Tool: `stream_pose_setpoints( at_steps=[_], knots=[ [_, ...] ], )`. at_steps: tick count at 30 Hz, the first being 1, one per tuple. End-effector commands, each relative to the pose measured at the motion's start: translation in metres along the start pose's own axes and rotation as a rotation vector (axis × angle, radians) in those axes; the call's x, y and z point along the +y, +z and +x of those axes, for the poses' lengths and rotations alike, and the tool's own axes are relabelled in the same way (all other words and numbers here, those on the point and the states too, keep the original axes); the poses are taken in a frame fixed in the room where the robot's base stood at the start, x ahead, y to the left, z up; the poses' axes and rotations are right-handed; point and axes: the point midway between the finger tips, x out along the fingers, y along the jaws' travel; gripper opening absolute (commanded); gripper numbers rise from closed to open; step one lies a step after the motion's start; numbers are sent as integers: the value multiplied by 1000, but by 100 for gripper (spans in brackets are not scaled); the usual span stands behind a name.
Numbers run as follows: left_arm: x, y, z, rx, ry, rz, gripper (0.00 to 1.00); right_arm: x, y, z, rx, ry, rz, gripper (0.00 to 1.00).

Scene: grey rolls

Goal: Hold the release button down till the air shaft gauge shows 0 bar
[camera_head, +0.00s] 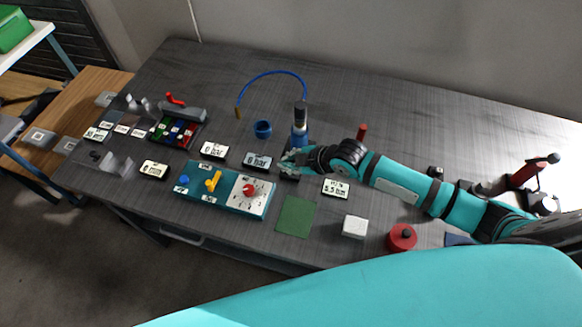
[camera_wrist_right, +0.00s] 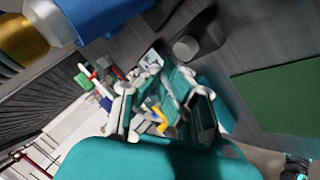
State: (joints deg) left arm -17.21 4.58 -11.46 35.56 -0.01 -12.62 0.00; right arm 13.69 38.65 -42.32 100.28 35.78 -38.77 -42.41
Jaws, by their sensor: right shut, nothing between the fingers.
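My right gripper (camera_head: 290,164) is shut and empty, low over the middle of the grey table. It is in front of a blue and black upright cylinder (camera_head: 300,118). A dark block (camera_head: 289,175) sits right by its fingertips and is partly hidden; I cannot tell whether they touch or whether it bears the release button. Two displays, one left (camera_head: 215,150) and one nearer the gripper (camera_head: 257,161), seem to read 0 bar. Another display (camera_head: 336,188) seems to read 5.5 bar. Their captions are too small to tell which is the air shaft gauge. My left gripper is not in view.
A teal panel (camera_head: 205,198) with a yellow lever and red dial lies left of the gripper. A green mat (camera_head: 296,216), a white block (camera_head: 354,227) and a red round piece (camera_head: 402,237) lie in front. A blue hose (camera_head: 270,73) arches behind.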

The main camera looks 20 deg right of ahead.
Motion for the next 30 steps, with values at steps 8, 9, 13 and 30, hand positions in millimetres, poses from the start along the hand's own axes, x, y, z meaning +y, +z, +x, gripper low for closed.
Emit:
stream_pose_setpoints(
  at_steps=[8, 9, 13, 30],
  knots=[
    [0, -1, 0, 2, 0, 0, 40, 0, 0, 0, 0, 0, 0, 0],
    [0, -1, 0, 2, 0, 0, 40, 0, 0, 0, 0, 0, 0, 0],
    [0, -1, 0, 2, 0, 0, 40, 0, 0, 0, 0, 0, 0, 0],
    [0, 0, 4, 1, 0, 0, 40, -4, 5, 6, -1, 0, 0, 0]
  ],
)
